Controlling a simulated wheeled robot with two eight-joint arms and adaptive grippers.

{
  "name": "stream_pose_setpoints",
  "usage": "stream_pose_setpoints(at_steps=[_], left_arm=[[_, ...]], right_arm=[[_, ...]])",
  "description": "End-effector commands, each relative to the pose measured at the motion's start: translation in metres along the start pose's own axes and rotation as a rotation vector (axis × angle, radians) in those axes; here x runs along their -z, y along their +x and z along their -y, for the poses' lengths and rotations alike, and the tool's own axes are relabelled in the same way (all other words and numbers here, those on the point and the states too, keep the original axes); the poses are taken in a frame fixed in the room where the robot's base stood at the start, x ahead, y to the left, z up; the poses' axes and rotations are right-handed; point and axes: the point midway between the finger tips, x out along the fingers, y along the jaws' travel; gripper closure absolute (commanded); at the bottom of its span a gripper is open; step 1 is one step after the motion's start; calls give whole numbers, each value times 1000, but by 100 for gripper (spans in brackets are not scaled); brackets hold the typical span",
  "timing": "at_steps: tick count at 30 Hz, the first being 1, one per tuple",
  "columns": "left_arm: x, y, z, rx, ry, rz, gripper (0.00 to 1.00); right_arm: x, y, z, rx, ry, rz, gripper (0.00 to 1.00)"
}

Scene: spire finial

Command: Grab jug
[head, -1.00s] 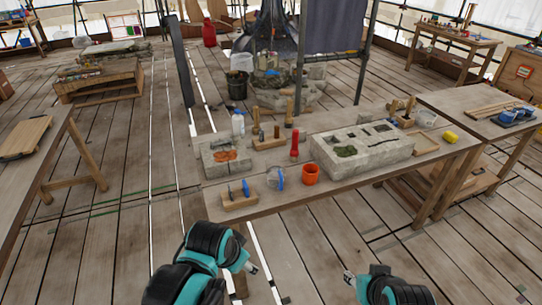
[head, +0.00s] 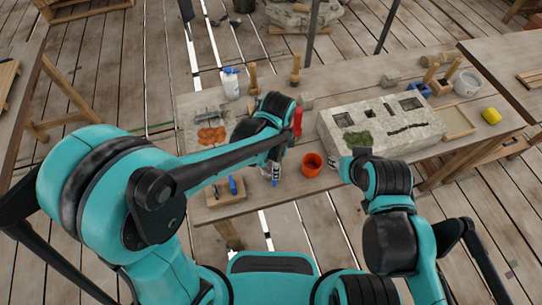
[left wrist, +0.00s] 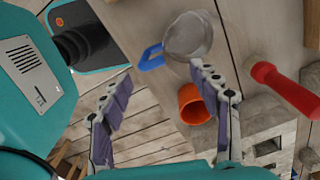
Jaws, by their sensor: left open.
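The jug (left wrist: 188,36) is a clear, round vessel with a blue handle (left wrist: 151,58). In the left wrist view it stands on the table beyond my fingertips, not between them. My left gripper (left wrist: 163,78) is open and empty, its two padded fingers spread wide. In the head view my left gripper (head: 272,174) is low over the front of the table where the jug is, and mostly hides it. My right gripper (head: 336,163) is at the table's front edge, right of the orange cup; its fingers are too small to read.
The orange cup (head: 312,164) stands close to the jug and also shows in the left wrist view (left wrist: 194,104). A red-handled tool (left wrist: 285,90) is nearby. A large stone block (head: 385,126) fills the right. A wooden tool holder (head: 228,194) sits at the front left.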

Motion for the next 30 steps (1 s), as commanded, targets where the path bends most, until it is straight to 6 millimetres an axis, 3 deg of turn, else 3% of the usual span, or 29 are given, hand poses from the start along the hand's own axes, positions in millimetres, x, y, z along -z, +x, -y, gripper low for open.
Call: stream_pose_setpoints(at_steps=[12, 22, 29, 30], left_arm=[[-3, 60, -7, 1, -4, -1, 38], [-3, 66, -7, 1, -4, -1, 38], [-3, 66, -7, 1, -4, -1, 99], [-3, 66, -7, 1, -4, -1, 100]], right_arm=[[-15, 21, 0, 0, 0, 0, 60], [-15, 21, 0, 0, 0, 0, 60], [-15, 21, 0, 0, 0, 0, 60], [-15, 21, 0, 0, 0, 0, 60]])
